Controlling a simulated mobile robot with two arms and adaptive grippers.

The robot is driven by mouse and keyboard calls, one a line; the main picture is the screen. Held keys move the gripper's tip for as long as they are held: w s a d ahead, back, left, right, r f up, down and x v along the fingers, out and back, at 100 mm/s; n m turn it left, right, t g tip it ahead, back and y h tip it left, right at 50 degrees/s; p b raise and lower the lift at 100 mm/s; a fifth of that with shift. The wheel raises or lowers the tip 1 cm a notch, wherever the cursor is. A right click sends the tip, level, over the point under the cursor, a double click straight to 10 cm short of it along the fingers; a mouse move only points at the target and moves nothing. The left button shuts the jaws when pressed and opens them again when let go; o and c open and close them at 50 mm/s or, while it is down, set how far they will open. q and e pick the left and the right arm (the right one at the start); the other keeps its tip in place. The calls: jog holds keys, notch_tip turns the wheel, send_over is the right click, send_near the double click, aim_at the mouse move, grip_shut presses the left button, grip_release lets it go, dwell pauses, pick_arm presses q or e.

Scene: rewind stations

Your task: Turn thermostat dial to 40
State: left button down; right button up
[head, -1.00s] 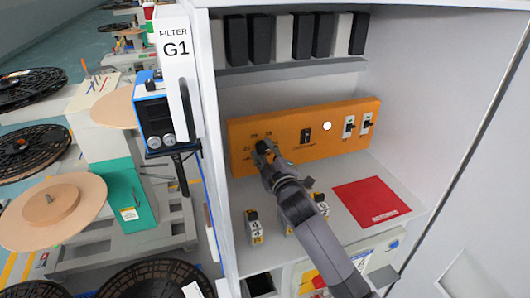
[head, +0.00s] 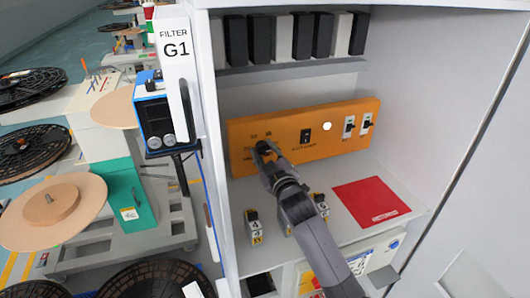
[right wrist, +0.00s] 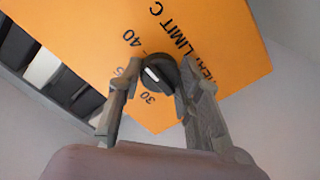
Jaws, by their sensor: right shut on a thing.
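The thermostat dial is a black round knob (right wrist: 160,70) with a white pointer mark, on the orange panel (head: 290,144). In the right wrist view the mark faces left, toward a label partly hidden by a finger. In the head view the gripper partly hides the dial. My left gripper is not in view.
The cabinet's left wall with the G1 filter sign (head: 174,48) stands close by.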

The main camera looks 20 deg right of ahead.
jog(key=shift+f, duration=0.15)
jog(key=o, duration=1.1)
jog(key=shift+o, duration=0.2)
jog(key=s, duration=1.2)
jog(key=shift+d, duration=0.2)
